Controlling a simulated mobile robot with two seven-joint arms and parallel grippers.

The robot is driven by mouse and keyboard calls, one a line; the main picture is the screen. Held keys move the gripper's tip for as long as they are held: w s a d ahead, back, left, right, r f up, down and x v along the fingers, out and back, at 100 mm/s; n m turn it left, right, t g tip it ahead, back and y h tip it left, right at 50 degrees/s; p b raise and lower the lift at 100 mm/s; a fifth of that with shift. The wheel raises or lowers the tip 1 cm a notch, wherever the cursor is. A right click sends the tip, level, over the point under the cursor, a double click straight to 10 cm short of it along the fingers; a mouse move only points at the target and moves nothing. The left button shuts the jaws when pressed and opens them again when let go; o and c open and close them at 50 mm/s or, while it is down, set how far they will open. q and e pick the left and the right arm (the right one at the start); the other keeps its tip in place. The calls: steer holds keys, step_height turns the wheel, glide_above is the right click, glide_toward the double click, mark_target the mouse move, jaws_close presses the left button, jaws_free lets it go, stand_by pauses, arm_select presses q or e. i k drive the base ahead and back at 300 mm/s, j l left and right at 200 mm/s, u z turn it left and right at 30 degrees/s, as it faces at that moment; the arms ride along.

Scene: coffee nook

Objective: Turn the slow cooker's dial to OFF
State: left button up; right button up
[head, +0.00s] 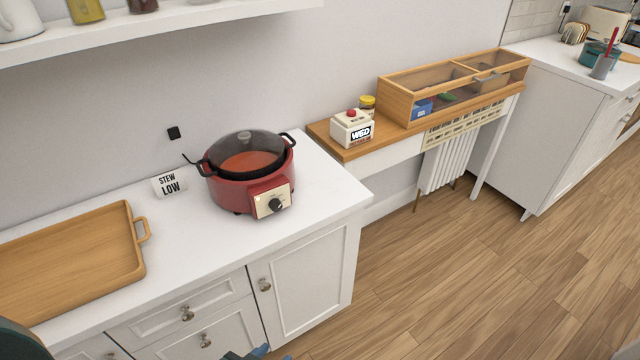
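The red slow cooker (228,191) stands on the white counter with its glass lid on and orange-red food showing through. Its black dial (275,205) sits on a cream panel at the front, facing the room. The panel markings are too small to read, so I cannot tell the dial's setting. A white card (169,184) reading "STEW LOW" stands left of the cooker. My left gripper (248,354) barely shows at the bottom edge, below and apart from the cooker; its fingers are mostly cut off. My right gripper is not seen.
A wooden tray (137,262) lies left on the counter (190,240). A shelf (150,35) hangs above. Right of the counter, a wooden ledge (362,149) holds a red-button "WED" box (352,127) and a display case (395,104). Counter space before the cooker is clear.

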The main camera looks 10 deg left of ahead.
mark_target(275, 205)
steer(key=u, duration=0.7)
steer(key=i+l+z, duration=0.1)
steer(key=l, duration=0.3)
steer(key=i+l+z, duration=0.1)
steer(key=l, duration=0.3)
steer(key=i+l, duration=0.3)
steer(key=k+l+z, duration=0.05)
